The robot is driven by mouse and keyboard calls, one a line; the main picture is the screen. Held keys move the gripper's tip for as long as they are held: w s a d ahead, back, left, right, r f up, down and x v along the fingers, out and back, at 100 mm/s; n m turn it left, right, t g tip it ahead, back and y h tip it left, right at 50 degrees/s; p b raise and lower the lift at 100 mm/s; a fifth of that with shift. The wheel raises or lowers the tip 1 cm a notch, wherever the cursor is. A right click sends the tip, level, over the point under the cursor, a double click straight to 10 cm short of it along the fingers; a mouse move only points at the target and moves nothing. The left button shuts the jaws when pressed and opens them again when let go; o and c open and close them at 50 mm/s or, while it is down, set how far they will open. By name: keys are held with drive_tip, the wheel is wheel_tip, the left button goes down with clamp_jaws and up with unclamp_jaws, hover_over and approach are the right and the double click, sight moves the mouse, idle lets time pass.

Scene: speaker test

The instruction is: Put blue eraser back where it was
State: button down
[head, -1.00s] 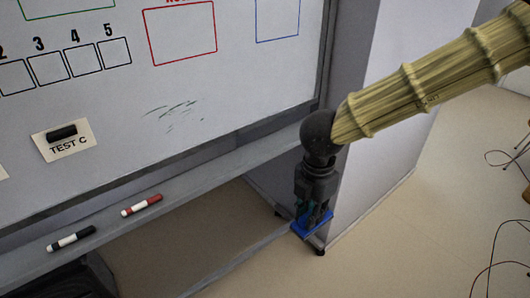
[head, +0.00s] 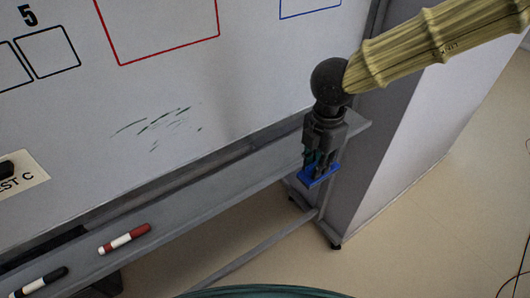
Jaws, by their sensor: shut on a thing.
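The blue eraser (head: 320,176) is in the jaws of my gripper (head: 319,166), in the head view right of centre. My gripper points down and is shut on the eraser. In the picture, the eraser appears just below the right end of the whiteboard's grey tray (head: 215,188). I cannot tell how far it is from the tray. The fingers cover part of the eraser's top.
The whiteboard (head: 90,95) has dark scribble marks (head: 160,120) low down. A red marker (head: 124,239) and a black marker (head: 38,283) lie on the tray at left. A dark object (head: 6,169) sits on a label at the left edge. Tray space right of the red marker is clear.

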drive_tip(key=w+a+p, duration=0.1)
drive_tip(key=w+a, duration=0.1)
drive_tip(key=a, duration=0.2)
drive_tip(key=w+a+p, duration=0.1)
drive_tip(key=w+a, duration=0.1)
drive_tip(key=a, duration=0.2)
drive_tip(key=w+a+f+p, duration=0.1)
drive_tip(key=w+a+p, duration=0.1)
drive_tip(key=a, duration=0.2)
drive_tip(key=shift+a, duration=0.1)
drive_tip(key=shift+w+a, duration=0.1)
drive_tip(key=shift+a, duration=0.3)
wheel_tip(320, 180, down, 3)
drive_tip(key=shift+f+p, duration=0.1)
drive_tip(key=shift+p, duration=0.85)
drive_tip(key=shift+f, duration=0.2)
drive_tip(key=shift+f, duration=0.15)
drive_tip(key=c, duration=1.4)
unclamp_jaws()
drive_tip(key=shift+o, duration=0.2)
wheel_tip(320, 180, up, 12)
drive_tip(key=b, duration=0.2)
drive_tip(key=shift+b, duration=0.35)
